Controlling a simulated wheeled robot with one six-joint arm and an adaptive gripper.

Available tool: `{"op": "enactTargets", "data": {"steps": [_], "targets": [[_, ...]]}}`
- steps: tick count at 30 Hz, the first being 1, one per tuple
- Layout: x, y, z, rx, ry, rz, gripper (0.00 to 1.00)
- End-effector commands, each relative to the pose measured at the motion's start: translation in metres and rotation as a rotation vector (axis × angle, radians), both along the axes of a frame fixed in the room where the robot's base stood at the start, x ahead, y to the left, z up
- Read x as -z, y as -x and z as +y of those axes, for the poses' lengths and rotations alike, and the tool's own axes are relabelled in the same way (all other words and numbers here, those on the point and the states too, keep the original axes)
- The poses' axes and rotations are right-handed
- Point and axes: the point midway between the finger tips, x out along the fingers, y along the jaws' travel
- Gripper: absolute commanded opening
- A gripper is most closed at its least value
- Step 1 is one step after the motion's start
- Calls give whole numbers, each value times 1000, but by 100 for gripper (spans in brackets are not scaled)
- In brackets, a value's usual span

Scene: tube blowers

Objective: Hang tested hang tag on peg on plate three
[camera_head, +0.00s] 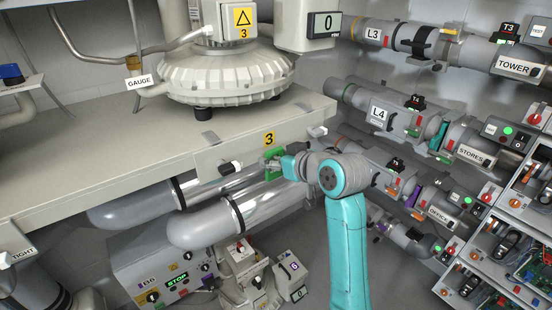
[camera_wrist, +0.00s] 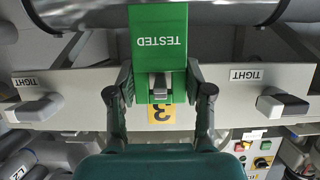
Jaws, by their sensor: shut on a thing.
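The green TESTED tag (camera_wrist: 158,42) is between my gripper's fingers (camera_wrist: 159,88) in the wrist view, its lettering upside down. My gripper is shut on the tag's two side edges. A grey peg end (camera_wrist: 160,82) shows at the tag's middle, between the fingers; I cannot tell if it passes through a hole in the tag. Plate three (camera_wrist: 85,92) lies right behind, with its yellow 3 label (camera_wrist: 162,113) partly covered. In the head view the green tag (camera_head: 272,152) is at the plate's front face, just under the yellow 3 (camera_head: 269,139), with my gripper (camera_head: 275,162) there.
Grey-white knobs labelled TIGHT stick out at the plate's left (camera_wrist: 35,108) and right (camera_wrist: 283,105) in the wrist view. The blower (camera_head: 220,75) stands above. Labelled pipes and shelves fill the right side.

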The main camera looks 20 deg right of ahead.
Motion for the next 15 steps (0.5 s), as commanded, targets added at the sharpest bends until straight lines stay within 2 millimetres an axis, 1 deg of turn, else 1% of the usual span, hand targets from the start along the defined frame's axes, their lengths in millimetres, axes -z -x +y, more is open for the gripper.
{"op": "enactTargets", "data": {"steps": [1,4,5,15], "targets": [[3,-1,1,-1,0,7,53],[3,-1,1,-1,0,7,78],[3,-1,1,-1,0,7,80],[1,1,0,-1,0,3,80]]}}
